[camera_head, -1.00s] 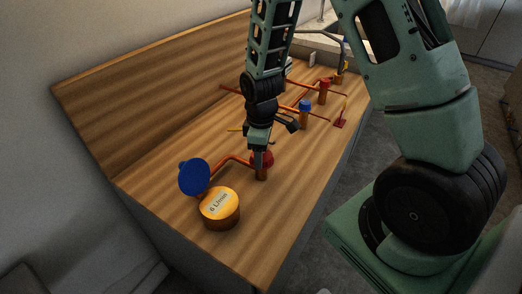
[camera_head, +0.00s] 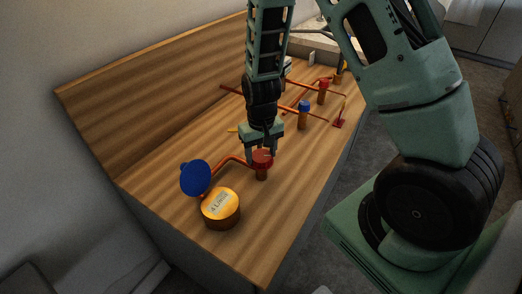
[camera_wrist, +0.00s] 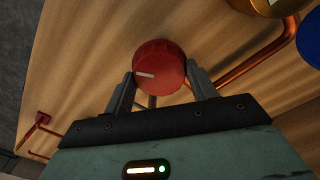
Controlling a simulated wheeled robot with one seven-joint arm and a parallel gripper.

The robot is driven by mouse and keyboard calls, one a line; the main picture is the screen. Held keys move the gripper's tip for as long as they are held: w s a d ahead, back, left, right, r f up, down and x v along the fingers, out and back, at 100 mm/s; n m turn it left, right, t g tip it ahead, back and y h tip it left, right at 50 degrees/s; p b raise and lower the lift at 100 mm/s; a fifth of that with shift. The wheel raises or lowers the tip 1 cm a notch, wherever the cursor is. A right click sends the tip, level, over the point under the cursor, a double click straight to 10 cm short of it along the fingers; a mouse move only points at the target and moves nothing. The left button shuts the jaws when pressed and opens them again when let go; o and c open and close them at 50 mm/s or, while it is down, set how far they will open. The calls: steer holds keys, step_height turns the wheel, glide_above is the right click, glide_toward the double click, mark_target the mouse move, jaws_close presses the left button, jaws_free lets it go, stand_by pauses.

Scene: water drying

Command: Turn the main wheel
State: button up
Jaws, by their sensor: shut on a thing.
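The main wheel, a red round knob with a white mark (camera_wrist: 158,66), sits between my two fingers in the wrist view. In the head view the red wheel (camera_head: 262,158) stands on a copper pipe near the front of the wooden bench. My gripper (camera_head: 261,152) reaches down over it, and its fingers flank the wheel's rim; it also shows in the wrist view (camera_wrist: 160,88). It is shut on the wheel. The white mark points to the left in the wrist view.
A yellow gauge (camera_head: 220,207) with a raised blue lid (camera_head: 195,178) stands close to the wheel. Copper pipes with a blue valve (camera_head: 304,107) and a red valve (camera_head: 323,84) run along the wooden bench (camera_head: 262,242). The bench front is clear.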

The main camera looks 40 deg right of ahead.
mark_target(261, 155)
steer(key=m+p, duration=0.1)
steer(key=m, duration=0.3)
steer(key=shift+m, duration=0.4)
stand_by(0.4)
steer(key=o, duration=1)
steer(key=shift+r, duration=0.1)
step_height(261, 155, up, 17)
steer(key=shift+r, duration=0.15)
